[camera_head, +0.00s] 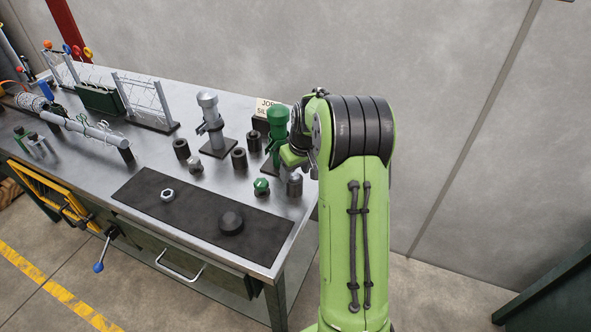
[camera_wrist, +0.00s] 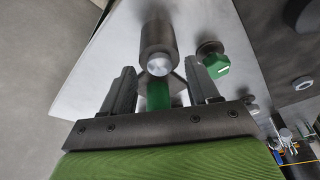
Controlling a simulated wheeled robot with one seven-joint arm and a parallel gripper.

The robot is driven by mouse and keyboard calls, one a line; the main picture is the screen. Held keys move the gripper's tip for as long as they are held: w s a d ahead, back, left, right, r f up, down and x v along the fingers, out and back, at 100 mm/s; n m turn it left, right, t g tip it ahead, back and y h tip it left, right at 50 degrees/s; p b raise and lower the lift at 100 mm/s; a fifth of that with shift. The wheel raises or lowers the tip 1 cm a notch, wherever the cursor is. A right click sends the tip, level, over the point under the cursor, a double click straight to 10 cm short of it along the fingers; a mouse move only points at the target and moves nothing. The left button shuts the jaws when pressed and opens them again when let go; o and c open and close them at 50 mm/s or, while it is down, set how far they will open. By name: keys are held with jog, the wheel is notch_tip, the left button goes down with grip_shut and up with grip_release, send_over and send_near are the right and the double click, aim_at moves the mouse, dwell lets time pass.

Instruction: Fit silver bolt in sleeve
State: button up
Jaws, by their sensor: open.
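My gripper (camera_wrist: 158,72) is open, its two fingers apart with nothing visibly clamped. A dark grey cylinder (camera_wrist: 156,38) with a bright silver round end appears just ahead, between the fingertip lines; the gap in depth is unclear. It looks like the dark sleeve (camera_head: 294,186) under my arm in the head view, with a silvery top. I cannot tell whether that top is a bolt inside it. A silver bolt-like piece (camera_head: 194,165) stands on the bench near other dark sleeves (camera_head: 181,148). A green bolt (camera_head: 261,186) stands beside the cylinder and also shows in the wrist view (camera_wrist: 215,66).
A green post fixture (camera_head: 278,120) stands close behind my gripper, partly hidden. A silver post fixture (camera_head: 208,115) stands left. A black mat (camera_head: 195,207) holds a silver nut (camera_head: 167,195) and a dark knob (camera_head: 231,222). Wire-fence pieces (camera_head: 145,100) fill the far left.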

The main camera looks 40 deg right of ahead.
jog(key=shift+r, duration=0.1)
jog(key=p+v, duration=0.3)
jog(key=v, duration=1.2)
jog(key=shift+r+p, duration=0.3)
jog(key=s+a+r+t, duration=0.1)
jog(key=s+a+r, duration=0.2)
jog(key=s+a, duration=0.35)
jog(key=s+a+r, duration=0.2)
jog(key=s+a, duration=0.2)
jog(key=a, duration=0.6)
jog(key=s+a+f, duration=0.1)
jog(key=s+a, duration=0.1)
jog(key=s, duration=0.3)
jog(key=s+a+f+t, duration=0.1)
jog(key=s+a+f, duration=0.1)
jog(key=s, duration=0.4)
jog(key=shift+s+a+n, duration=0.3)
jog(key=shift+a, duration=0.15)
